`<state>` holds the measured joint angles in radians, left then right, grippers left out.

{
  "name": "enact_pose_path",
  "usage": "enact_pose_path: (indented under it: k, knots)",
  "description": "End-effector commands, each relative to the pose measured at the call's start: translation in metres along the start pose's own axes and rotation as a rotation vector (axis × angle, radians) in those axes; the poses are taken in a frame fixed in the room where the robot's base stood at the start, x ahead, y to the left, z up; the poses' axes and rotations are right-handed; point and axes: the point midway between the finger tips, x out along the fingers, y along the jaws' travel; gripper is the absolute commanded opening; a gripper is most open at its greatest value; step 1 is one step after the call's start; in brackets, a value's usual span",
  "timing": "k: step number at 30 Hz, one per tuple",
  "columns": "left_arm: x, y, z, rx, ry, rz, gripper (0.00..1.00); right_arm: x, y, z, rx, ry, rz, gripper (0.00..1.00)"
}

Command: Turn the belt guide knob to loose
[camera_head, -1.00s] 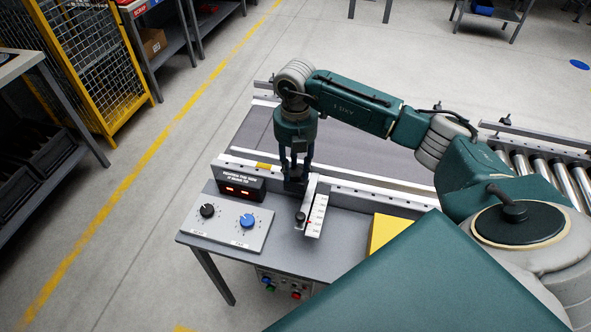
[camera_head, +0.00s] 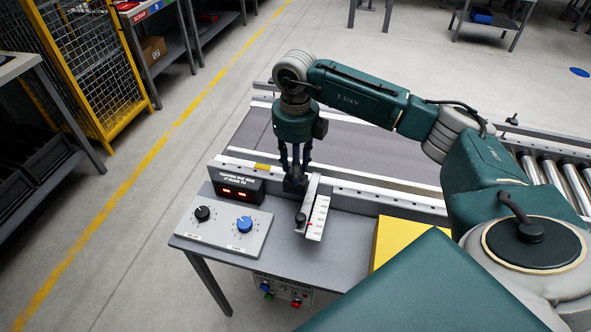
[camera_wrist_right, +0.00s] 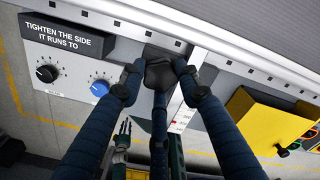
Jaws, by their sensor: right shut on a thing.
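The right gripper (camera_head: 295,172) points straight down at the near rail of the belt table. It is shut on a dark knob (camera_wrist_right: 160,72), which sits between its fingers beside the white scale (camera_head: 318,217). The fingers hide much of the knob, so its setting cannot be read. In the right wrist view, the fingers (camera_wrist_right: 158,75) close around it from several sides. Small teal finger-like parts, perhaps my left gripper (camera_wrist_right: 123,130), show low in the wrist view; their opening is unclear.
Left of the knob are a panel with a black dial (camera_head: 202,213) and a blue dial (camera_head: 244,224), and a black display (camera_head: 237,187) with red digits. A small black knob (camera_head: 300,218) stands by the scale. A yellow box (camera_head: 388,240) is to the right.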

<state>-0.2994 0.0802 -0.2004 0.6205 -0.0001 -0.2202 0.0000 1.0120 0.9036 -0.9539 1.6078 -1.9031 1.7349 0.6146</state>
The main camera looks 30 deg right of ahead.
Motion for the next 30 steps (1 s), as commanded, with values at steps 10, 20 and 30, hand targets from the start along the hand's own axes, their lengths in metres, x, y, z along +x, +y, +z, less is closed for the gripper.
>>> enact_pose_path:
  k: [10,20,30]
  knots:
    - [0.013,0.000,0.002,0.000,-0.001,0.000,0.35,-0.001,-0.001,0.001,-0.226,-0.005,-0.001,0.07]
    - [0.016,0.000,0.002,-0.001,-0.001,0.000,0.35,-0.001,0.000,0.001,-0.311,-0.004,0.000,0.07]
    - [0.016,0.000,0.002,-0.001,-0.001,0.000,0.35,-0.002,0.000,0.001,-0.318,-0.005,0.000,0.07]
